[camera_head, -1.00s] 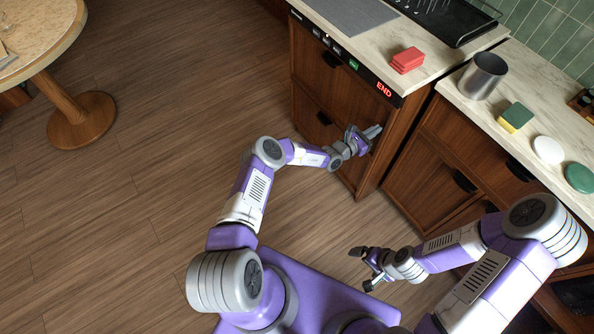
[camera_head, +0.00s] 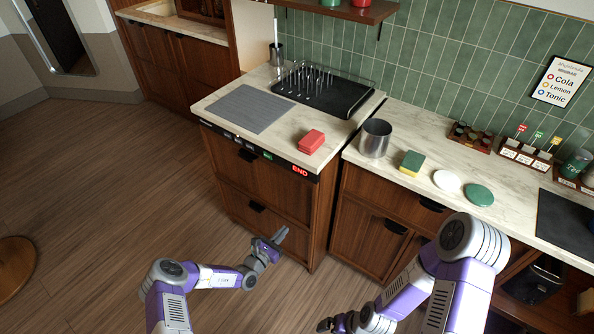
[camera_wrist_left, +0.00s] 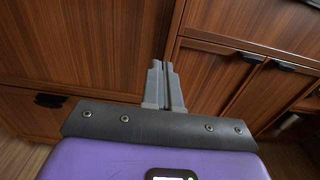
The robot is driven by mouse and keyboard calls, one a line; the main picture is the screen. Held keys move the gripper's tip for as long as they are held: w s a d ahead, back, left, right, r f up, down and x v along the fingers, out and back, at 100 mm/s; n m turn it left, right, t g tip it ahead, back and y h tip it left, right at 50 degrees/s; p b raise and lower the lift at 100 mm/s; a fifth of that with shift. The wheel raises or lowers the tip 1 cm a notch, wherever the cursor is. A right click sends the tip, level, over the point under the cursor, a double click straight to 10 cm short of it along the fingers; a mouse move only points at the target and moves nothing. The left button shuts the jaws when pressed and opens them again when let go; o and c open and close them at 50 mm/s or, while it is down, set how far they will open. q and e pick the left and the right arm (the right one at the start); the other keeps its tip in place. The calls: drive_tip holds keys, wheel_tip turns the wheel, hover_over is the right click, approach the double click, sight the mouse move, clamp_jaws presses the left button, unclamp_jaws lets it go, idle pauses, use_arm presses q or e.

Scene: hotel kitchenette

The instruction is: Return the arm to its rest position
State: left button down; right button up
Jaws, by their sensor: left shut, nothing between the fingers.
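My left gripper (camera_head: 280,236) is in front of the wooden drawer cabinet below the left counter, apart from the handles as far as I can tell. In the left wrist view its two grey fingers (camera_wrist_left: 164,68) are together with nothing between them, pointing at wood fronts. My left arm (camera_head: 205,275) is bent and reaches in from the bottom left. My right gripper (camera_head: 328,324) is low at the bottom edge, dark and partly cut off, so its jaws are unclear.
The dishwasher-like drawer front (camera_head: 262,190) has a lit END panel. On the counters are a red sponge stack (camera_head: 311,141), a metal cup (camera_head: 375,138), a yellow-green sponge (camera_head: 412,162), a white disc (camera_head: 447,181) and a green disc (camera_head: 479,194). Open floor (camera_head: 110,190) lies left.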

use_arm(q)
drive_tip(key=s+d+f+m+g+h, duration=0.1)
drive_tip(key=s+d+m+g+h, duration=0.1)
drive_tip(key=s+d+m+g, duration=0.6)
drive_tip(key=s+d+f+m+g+h, duration=0.1)
drive_tip(key=s+d+m+g+h, duration=0.3)
drive_tip(key=s, duration=0.6)
drive_tip(key=s+a+f+m+g+y, duration=0.1)
drive_tip(key=s+a+m+g+y, duration=0.25)
drive_tip(key=s, duration=0.25)
drive_tip(key=s+a+f+m+g+y, duration=0.1)
drive_tip(key=s+a+m+g+y, duration=0.1)
drive_tip(key=s+m+y, duration=0.25)
drive_tip(key=s+a+r+m+t+y, duration=0.2)
drive_tip(key=s+a+r+m, duration=0.1)
drive_tip(key=m, duration=0.4)
drive_tip(key=shift+s+a+r+y, duration=0.4)
drive_tip(key=shift+s+a, duration=0.05)
drive_tip(key=shift+a, duration=0.95)
drive_tip(key=shift+t, duration=0.25)
